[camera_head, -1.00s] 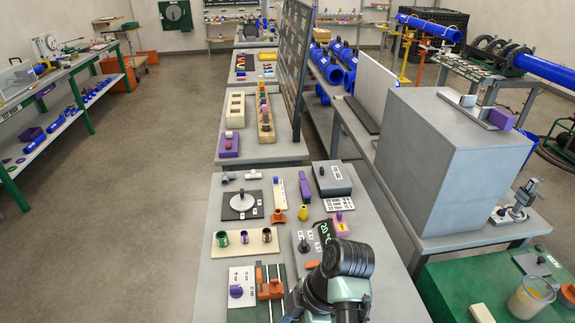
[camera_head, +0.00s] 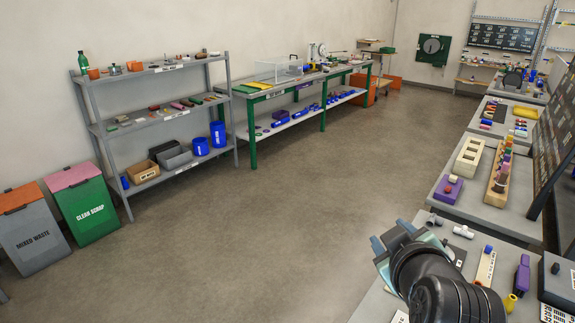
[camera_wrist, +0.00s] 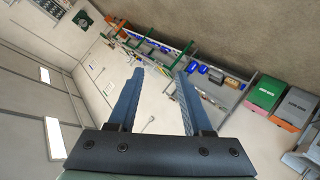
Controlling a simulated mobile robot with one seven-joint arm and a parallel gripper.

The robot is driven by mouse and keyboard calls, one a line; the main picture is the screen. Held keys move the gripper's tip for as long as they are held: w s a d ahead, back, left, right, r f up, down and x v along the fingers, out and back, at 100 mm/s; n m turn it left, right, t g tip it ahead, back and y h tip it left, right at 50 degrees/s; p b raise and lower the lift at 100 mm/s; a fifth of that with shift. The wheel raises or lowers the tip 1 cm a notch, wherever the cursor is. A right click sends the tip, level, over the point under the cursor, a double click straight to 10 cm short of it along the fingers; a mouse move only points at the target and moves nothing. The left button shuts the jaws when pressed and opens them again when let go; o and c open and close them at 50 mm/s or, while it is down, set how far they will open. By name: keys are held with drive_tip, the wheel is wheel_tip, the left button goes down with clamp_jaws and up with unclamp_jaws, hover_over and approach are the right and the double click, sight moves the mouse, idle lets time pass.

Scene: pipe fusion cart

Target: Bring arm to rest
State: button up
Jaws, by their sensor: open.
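My gripper (camera_head: 390,240) shows at the lower right of the head view, raised over the near edge of the grey workbench (camera_head: 377,303). In the wrist view, my gripper (camera_wrist: 157,95) has its two blue fingers apart, with nothing between them. The wrist view is tilted and looks past the fingers at the wall, a shelf and the bins. My arm hides part of the bench top.
The bench holds a purple piece (camera_head: 522,275) and a grey box (camera_head: 556,278). Another table with a cream block (camera_head: 468,157) stands beyond. A grey shelf rack (camera_head: 160,122) and a green bin (camera_head: 88,207) stand left. The floor (camera_head: 270,235) between is clear.

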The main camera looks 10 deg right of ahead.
drive_tip(key=w+a+r+m+t+b, duration=0.1)
drive_tip(key=w+a+r+t, duration=0.1)
drive_tip(key=a+r+t, duration=0.55)
drive_tip(key=s+a+r+m+t+y+b, duration=0.1)
drive_tip(key=s+a+r, duration=0.3)
drive_tip(key=r, duration=0.4)
drive_tip(key=s+a+r+m+t+y+b, duration=0.1)
drive_tip(key=s+a+r+t, duration=0.3)
drive_tip(key=r, duration=0.4)
drive_tip(key=s+a+r+m+t+y+b, duration=0.1)
drive_tip(key=s+a+r+t+y, duration=0.1)
drive_tip(key=s+a+r, duration=0.3)
drive_tip(key=a+r, duration=0.3)
drive_tip(key=shift+s+t, duration=0.3)
drive_tip(key=shift+t, duration=0.05)
